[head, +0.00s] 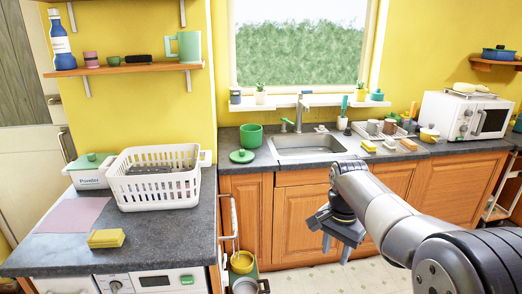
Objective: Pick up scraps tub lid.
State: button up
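A round green lid with a knob on top (242,156) lies flat on the dark counter, left of the sink. It appears to be the scraps tub lid. An open green tub (251,136) stands just behind it, with no lid on it. My gripper (336,248) hangs in front of the cabinet doors, below counter height, to the right of and nearer than the lid. Its fingers point down and look apart, with nothing between them. The lid is fully visible and well apart from my gripper.
The sink (307,146) with its tap is right of the lid. A rail (233,222) with hanging items is below the lid.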

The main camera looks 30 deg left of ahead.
aim_at(241, 156)
jog(key=i+u, duration=0.1)
jog(key=i, duration=0.4)
jog(key=i+l+u, duration=0.1)
jog(key=i, duration=0.45)
jog(key=i+l, duration=0.25)
jog(key=i, duration=0.25)
jog(key=i+l+u, duration=0.15)
jog(key=i, duration=0.35)
jog(key=i+j+u, duration=0.25)
jog(key=i+u, duration=0.25)
jog(key=i+j+u, duration=0.15)
jog(key=i+u, duration=0.65)
jog(key=u, duration=0.15)
jog(key=i, duration=0.35)
jog(key=u, duration=0.05)
